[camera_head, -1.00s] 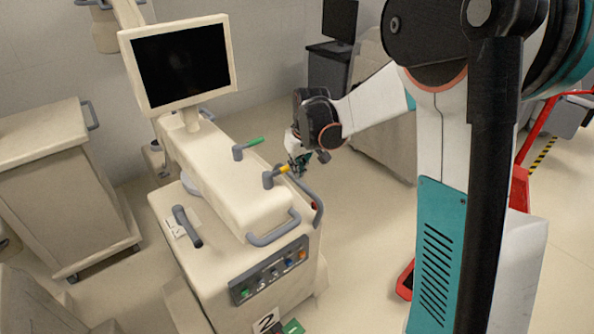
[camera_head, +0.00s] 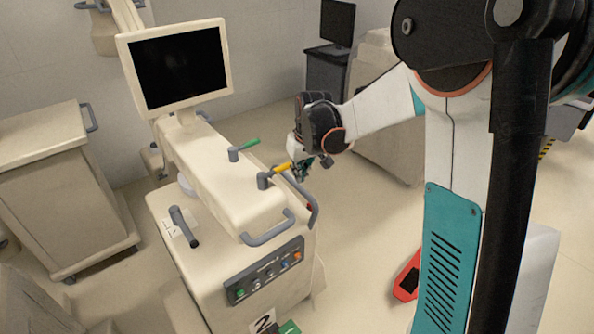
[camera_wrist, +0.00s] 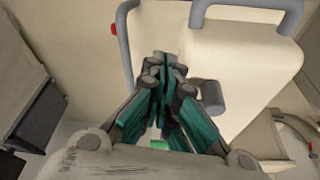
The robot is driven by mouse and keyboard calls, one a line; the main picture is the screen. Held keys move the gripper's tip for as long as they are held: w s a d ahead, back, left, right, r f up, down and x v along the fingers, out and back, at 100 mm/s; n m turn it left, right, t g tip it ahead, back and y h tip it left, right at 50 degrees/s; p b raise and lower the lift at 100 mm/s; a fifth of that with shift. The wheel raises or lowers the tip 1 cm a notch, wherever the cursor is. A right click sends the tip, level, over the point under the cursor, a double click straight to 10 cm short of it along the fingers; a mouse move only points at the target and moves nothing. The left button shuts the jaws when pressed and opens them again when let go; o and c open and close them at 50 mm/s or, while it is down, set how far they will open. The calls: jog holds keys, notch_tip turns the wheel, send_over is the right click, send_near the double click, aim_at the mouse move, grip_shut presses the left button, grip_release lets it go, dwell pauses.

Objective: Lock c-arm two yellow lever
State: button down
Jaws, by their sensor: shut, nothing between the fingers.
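The c-arm cart marked 2 (camera_head: 222,275) stands in the middle of the head view. Its yellow lever (camera_head: 281,167) sits on a grey pivot (camera_head: 264,181) on the right side of the cream arm housing, pointing right and slightly away. My gripper (camera_head: 303,173) is just right of the lever's tip, fingers pointing down; I cannot tell whether they touch it. In the wrist view my gripper (camera_wrist: 168,62) has its fingers together and empty. A grey cylinder (camera_wrist: 212,96) shows right of the fingers there. The yellow lever is not visible in that view.
A green lever (camera_head: 249,144) stands farther back on the housing. A grey curved rail (camera_head: 313,208) lies below my gripper, and a grey handle (camera_head: 268,230) is at the housing's front. A monitor (camera_head: 178,68) rises behind.

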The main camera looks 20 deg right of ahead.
jog(key=p+v, duration=0.2)
jog(key=v, duration=0.8)
jog(key=shift+d, duration=0.4)
jog(key=shift+s, duration=0.15)
jog(key=s+a+f+t+b, duration=0.1)
jog(key=s+a+f+b, duration=0.1)
jog(key=s, duration=0.6)
jog(key=s+a+f+t+b, duration=0.1)
jog(key=s+a+f+b, duration=0.1)
jog(key=s+b, duration=0.3)
jog(key=s+a+f+m+t+b, duration=0.1)
jog(key=s+a+f+b, duration=0.1)
jog(key=s, duration=1)
jog(key=shift+s+a+f+t+b, duration=0.4)
jog(key=shift+f+b, duration=0.25)
jog(key=shift+f, duration=0.15)
jog(key=c, duration=2.4)
grip_release()
